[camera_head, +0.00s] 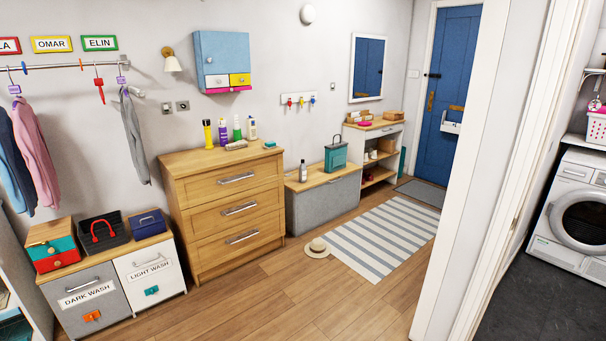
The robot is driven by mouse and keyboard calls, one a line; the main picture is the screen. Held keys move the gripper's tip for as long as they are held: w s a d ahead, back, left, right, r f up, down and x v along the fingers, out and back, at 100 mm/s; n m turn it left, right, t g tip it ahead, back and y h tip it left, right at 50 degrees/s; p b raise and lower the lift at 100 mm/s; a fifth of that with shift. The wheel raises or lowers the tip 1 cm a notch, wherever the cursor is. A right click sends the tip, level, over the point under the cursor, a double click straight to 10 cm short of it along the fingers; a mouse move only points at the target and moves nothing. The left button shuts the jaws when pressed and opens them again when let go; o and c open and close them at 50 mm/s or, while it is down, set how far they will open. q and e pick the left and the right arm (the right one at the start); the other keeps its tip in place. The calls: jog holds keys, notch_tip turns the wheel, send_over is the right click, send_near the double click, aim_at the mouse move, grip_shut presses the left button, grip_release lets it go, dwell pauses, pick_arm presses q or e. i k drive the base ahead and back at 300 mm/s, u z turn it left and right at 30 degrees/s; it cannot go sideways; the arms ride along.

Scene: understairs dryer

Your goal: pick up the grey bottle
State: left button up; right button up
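A small grey bottle (303,172) with a dark top stands upright on the wooden top of the grey storage bench (325,208), near its left end. It is close to the right side of the wooden chest of drawers (229,209). Neither of my grippers is in view.
Several other bottles, including a green one (237,130), stand on the chest of drawers. A teal lidded container (336,155) stands right of the grey bottle. A straw hat (317,247) lies on the floor beside a striped rug (384,236). Wooden floor (290,310) in front is clear.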

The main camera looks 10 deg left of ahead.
aim_at(302, 169)
jog(key=u, duration=0.15)
jog(key=i, duration=4.85)
jog(key=z, duration=1.15)
jog(key=i, duration=1.9)
jog(key=u, duration=2.05)
